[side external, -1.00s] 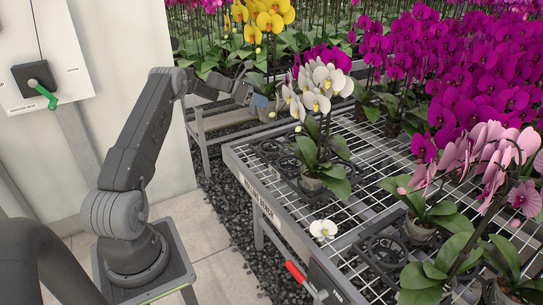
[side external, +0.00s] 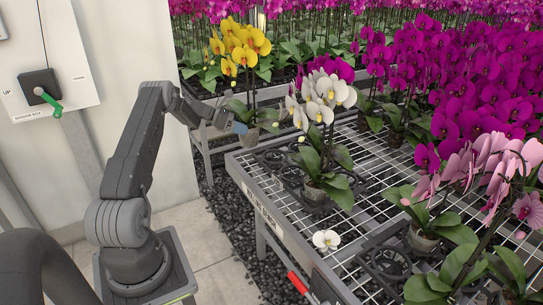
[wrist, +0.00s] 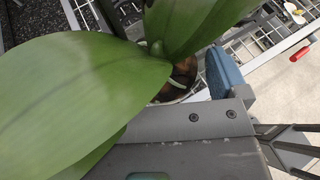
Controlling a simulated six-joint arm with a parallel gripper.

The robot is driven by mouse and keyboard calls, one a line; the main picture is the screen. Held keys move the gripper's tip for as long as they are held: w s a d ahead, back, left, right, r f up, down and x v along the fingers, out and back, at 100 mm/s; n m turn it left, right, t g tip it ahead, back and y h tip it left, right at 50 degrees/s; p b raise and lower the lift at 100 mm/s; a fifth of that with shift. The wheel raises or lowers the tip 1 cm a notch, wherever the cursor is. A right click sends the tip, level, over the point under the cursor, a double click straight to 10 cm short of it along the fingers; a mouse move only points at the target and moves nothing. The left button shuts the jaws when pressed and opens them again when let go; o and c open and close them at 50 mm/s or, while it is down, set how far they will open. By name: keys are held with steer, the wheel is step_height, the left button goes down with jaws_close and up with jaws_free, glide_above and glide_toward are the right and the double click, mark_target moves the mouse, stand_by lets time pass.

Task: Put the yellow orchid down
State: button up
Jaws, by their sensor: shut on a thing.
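In the wrist view, broad green leaves (wrist: 75,85) cover much of the picture. Part of the brown pot filling (wrist: 183,75) shows beside a blue finger pad (wrist: 226,72). Whether the pot touches anything below cannot be told.
Empty black ring holders (side external: 272,157) sit at the bench's far-left corner, next to a potted white orchid (side external: 322,97). A loose white bloom (side external: 326,239) lies near the front edge by a red handle (side external: 298,284). Pink orchids (side external: 495,165) crowd the right.

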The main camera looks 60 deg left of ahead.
steer(key=shift+w+d+f, duration=0.65)
steer(key=shift+w+f, duration=0.9)
steer(key=shift+f, duration=0.05)
steer(key=shift+w+d+f, duration=0.6)
steer(key=shift+w+f, duration=0.9)
steer(key=shift+f, duration=0.15)
steer(key=shift+w+d+f, duration=0.65)
steer(key=shift+w+f, duration=0.9)
steer(key=shift+f, duration=0.05)
steer(key=shift+f, duration=0.15)
steer(key=o, duration=1)
steer(key=shift+f, duration=0.1)
steer(key=shift+s+r, duration=0.15)
steer(key=shift+r, duration=0.1)
steer(key=v, duration=1.1)
steer(key=shift+s+a+r, duration=0.1)
steer(key=shift+s+a, duration=0.05)
steer(key=shift+s, duration=0.15)
